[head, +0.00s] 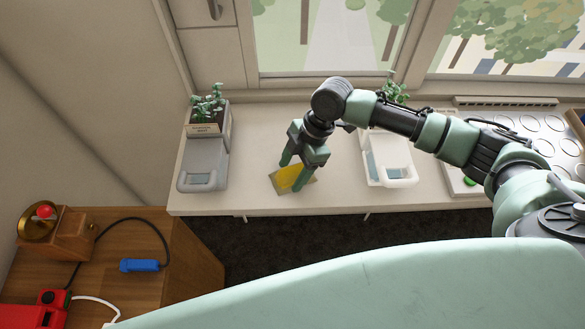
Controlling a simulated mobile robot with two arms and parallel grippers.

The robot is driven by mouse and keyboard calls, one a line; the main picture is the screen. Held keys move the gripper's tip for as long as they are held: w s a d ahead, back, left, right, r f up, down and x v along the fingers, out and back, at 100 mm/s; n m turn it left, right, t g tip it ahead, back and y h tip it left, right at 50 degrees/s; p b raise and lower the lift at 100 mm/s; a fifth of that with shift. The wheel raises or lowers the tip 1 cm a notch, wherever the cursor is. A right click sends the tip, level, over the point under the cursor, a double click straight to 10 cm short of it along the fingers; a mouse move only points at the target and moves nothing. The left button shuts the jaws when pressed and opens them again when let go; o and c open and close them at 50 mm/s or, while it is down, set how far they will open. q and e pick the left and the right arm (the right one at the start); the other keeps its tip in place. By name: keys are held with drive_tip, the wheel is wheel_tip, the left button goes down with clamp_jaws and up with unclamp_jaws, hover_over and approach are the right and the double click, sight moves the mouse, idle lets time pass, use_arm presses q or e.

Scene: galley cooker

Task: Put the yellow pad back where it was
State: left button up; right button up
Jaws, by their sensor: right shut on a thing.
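The yellow pad (289,178) is between the fingers of my right gripper (293,174). The gripper points down over the white counter and is shut on the pad. My left gripper is not in view.
A grey device (203,180) with a potted plant (209,105) stands left on the counter (245,195). A wooden cabinet (185,260) holds a blue item (140,265) at lower left.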

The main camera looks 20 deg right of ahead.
drive_tip(key=o, duration=1.2)
drive_tip(key=shift+r, duration=0.1)
drive_tip(key=shift+b+v, duration=1.55)
drive_tip(key=shift+v, duration=4.45)
